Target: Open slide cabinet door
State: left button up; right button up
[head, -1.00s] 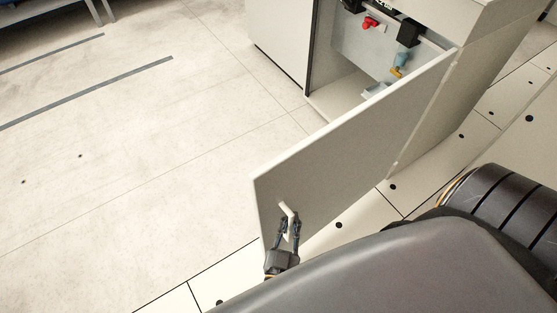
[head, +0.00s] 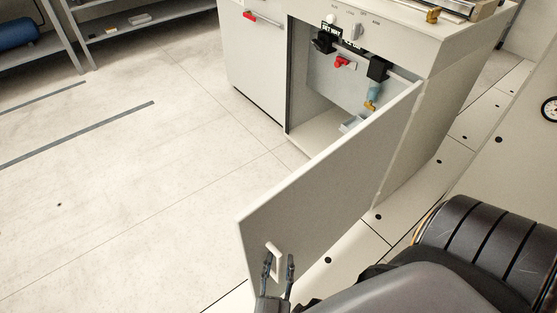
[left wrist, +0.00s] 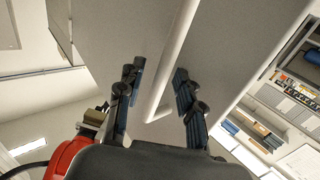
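The grey cabinet door (head: 320,185) stands swung wide open, out from the cabinet and towards me. Its pale bar handle (head: 274,262) is near the free edge. My left gripper (head: 280,262) is at the handle with its fingers spread. In the left wrist view the handle (left wrist: 177,55) runs between the two dark fingers, with visible gaps, and the door face (left wrist: 115,35) lies behind. My left gripper (left wrist: 158,85) grips nothing there. My right gripper is not in view.
The open cabinet (head: 320,120) shows black and red fittings inside. A closed neighbouring front (head: 252,65) has a red-marked handle. Grey shelving (head: 130,20) stands at the back left. The pale floor (head: 130,190) left of the door is clear.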

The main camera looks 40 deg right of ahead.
pick_arm(q)
jog(key=v, duration=1.2)
